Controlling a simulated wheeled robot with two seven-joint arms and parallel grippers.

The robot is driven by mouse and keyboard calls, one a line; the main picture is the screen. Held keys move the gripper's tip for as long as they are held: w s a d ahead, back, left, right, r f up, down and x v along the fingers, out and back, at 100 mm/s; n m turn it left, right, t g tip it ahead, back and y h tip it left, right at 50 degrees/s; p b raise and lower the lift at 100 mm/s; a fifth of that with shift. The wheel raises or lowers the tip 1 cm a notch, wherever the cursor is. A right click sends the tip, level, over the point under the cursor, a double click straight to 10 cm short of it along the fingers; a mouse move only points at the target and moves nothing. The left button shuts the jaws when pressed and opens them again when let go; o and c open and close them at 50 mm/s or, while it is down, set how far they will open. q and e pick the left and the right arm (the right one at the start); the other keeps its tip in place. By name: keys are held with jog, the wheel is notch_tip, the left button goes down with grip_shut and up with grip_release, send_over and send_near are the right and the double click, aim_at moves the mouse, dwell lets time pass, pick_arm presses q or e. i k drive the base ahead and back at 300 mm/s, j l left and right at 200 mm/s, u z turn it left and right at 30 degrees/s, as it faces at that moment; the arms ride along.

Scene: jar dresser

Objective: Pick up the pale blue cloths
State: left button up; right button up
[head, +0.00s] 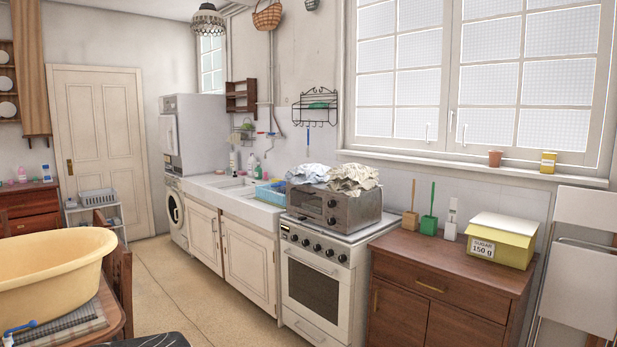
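A crumpled pale blue cloth (309,173) lies on top of the grey toaster oven (333,205), at its left side. A crumpled cream cloth (353,178) lies beside it on the right, and the two seem to touch. I cannot tell whether the pale blue heap is one cloth or more. The toaster oven stands on the white stove (318,278). Neither of my grippers is in view.
A brown dresser (451,288) right of the stove bears a yellow sugar box (502,241) and brushes. The white sink counter (235,195) is to the left. A yellow tub (52,270) stands on a table at near left. The floor (190,290) between is clear.

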aim_at(314, 172)
jog(key=i+l, duration=0.1)
jog(key=i, duration=0.35)
jog(key=i+l+z, duration=0.1)
jog(key=i, duration=0.35)
